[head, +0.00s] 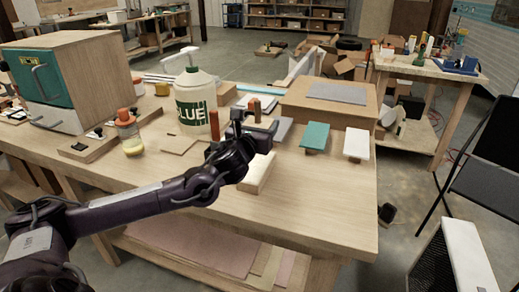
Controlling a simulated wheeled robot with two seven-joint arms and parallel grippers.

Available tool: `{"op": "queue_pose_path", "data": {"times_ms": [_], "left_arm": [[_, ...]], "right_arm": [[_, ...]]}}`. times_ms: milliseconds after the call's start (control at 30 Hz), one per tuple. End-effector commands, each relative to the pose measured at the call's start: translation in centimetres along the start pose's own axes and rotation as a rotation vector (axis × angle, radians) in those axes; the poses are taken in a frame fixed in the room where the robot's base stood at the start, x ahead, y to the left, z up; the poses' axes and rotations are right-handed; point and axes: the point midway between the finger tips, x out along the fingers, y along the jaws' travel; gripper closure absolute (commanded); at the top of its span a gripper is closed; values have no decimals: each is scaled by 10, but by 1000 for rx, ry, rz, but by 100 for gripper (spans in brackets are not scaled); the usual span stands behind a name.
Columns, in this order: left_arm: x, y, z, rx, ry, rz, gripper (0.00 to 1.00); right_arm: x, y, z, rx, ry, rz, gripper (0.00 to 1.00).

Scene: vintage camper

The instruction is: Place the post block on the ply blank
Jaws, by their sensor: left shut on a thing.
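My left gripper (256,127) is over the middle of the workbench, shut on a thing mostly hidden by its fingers. A reddish-brown upright post (257,109) shows at the fingers; I take it as the post block. A similar reddish-brown post (214,125) stands left of the gripper, in front of the glue bottle. A thin flat wooden square (177,145), which looks like the ply blank, lies on the bench left of the gripper with its top bare. My right gripper is out of view.
A pale wood block (262,174) lies below the gripper. The glue bottle (196,102) and an orange-capped jar (129,134) stand nearby. A wide wooden box (325,105), a green-topped block (315,136) and a white-topped one (356,143) are at right. The front right bench top is clear.

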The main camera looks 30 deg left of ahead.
Motion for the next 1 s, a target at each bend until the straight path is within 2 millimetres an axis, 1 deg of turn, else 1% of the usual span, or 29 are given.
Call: {"op": "queue_pose_path", "data": {"times_ms": [33,67,267,400,500,600,800,967,1000], "left_arm": [[0,0,-10,-2,1,-1,63],[0,0,-14,-1,1,0,63],[0,0,-31,-2,-1,-1,63],[0,0,-53,-2,1,0,63],[0,0,-64,-1,-2,1,63],[0,0,-69,0,-3,0,63],[0,0,-69,0,-4,-1,63],[0,0,-74,0,-3,0,63],[0,0,-73,0,-2,0,31]], "right_arm": [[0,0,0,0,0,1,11],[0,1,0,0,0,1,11],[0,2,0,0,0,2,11],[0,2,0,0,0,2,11],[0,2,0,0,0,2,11],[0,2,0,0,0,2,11],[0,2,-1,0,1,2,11],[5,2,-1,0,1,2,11],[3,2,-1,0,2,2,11]]}}
